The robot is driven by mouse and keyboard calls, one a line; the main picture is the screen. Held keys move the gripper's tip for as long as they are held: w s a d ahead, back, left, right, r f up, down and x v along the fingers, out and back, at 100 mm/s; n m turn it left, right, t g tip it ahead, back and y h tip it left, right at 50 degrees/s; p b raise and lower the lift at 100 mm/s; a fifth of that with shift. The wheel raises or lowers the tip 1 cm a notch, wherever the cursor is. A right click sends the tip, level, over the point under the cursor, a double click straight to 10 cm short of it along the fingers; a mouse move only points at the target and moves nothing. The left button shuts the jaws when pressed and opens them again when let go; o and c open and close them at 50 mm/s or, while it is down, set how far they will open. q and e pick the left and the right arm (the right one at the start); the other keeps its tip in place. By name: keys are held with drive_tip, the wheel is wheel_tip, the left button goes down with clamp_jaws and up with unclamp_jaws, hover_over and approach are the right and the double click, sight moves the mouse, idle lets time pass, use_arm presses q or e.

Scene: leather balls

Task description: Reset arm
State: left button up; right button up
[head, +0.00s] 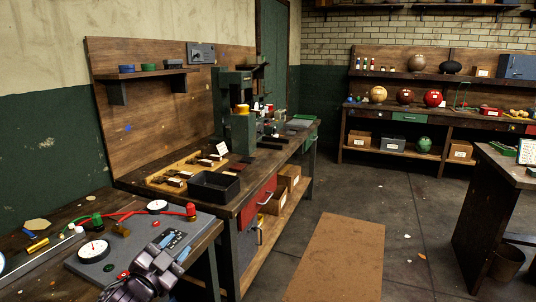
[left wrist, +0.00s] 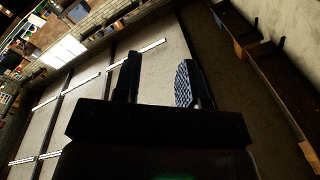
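My left gripper (head: 174,247) comes in at the bottom of the head view, in front of the grey panel on the near bench. Its two bluish fingers are apart with nothing visible between them. The left wrist view shows the same gripper (left wrist: 159,75) open and empty, with a wide gap between the fingers and the room far beyond. My right gripper is in neither view.
The near grey panel (head: 200,226) carries a dial gauge (head: 93,251) and red tubing. Behind it, a workbench holds a black tray (head: 214,186) and a green press (head: 240,134). A brown mat (head: 338,262) lies on open floor. Balls (head: 433,98) sit on the far bench.

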use_arm(q)
drive_tip(key=s+a+f+n+g+y, duration=0.3)
drive_tip(key=s+f+n, duration=0.2)
drive_tip(key=s+f, duration=0.9)
drive_tip(key=s+a+f+n+g+y, duration=0.2)
drive_tip(key=s+a+f+n+g, duration=0.1)
drive_tip(key=s+f, duration=1.1)
drive_tip(key=s+n, duration=0.1)
drive_tip(key=s, duration=0.2)
drive_tip(key=shift+s+n+g+y+b, duration=0.15)
drive_tip(key=shift+n+g+y+b, duration=0.25)
